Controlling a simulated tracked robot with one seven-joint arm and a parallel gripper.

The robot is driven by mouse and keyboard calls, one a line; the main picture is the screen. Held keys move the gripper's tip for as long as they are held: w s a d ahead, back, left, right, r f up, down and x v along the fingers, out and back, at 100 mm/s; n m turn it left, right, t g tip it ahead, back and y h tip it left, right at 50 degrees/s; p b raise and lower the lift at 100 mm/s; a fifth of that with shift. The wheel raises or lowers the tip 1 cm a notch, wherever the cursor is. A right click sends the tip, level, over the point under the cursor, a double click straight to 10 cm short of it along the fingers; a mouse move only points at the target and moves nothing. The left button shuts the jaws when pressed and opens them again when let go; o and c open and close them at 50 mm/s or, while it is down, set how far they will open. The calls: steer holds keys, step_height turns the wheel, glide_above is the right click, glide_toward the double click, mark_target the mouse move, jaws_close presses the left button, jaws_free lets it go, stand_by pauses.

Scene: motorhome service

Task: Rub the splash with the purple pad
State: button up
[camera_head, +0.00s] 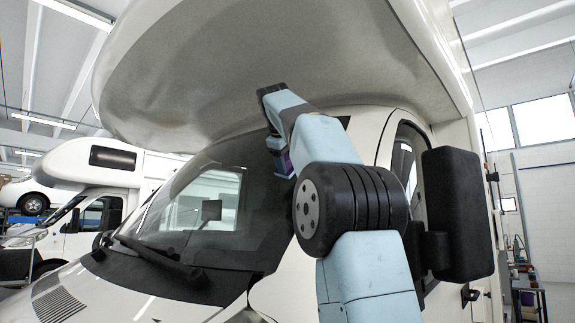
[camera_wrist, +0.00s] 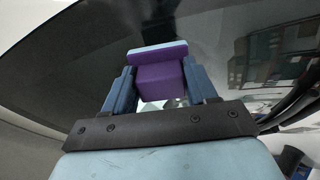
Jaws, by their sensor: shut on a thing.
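My gripper (camera_wrist: 159,76) is shut on the purple pad (camera_wrist: 162,83), with one dark blue finger on each side of it. The pad is a purple block with a wider purple plate and a pale blue layer at its far end. In the head view a small purple part of the pad (camera_head: 285,166) shows below my gripper (camera_head: 279,152), in front of the upper windscreen (camera_head: 250,205). I cannot tell whether the pad touches the glass. I cannot make out the splash clearly in either view; my arm and the pad hide part of the glass.
The motorhome's white overcab (camera_head: 215,70) overhangs closely above my arm. A black side mirror (camera_head: 458,213) stands right of my arm. A wiper (camera_head: 160,258) lies along the lower windscreen. Another motorhome (camera_head: 110,185) stands at the left.

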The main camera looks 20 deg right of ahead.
steer(key=shift+r, duration=0.1)
steer(key=shift+v, duration=1.45)
steer(key=shift+s, duration=0.1)
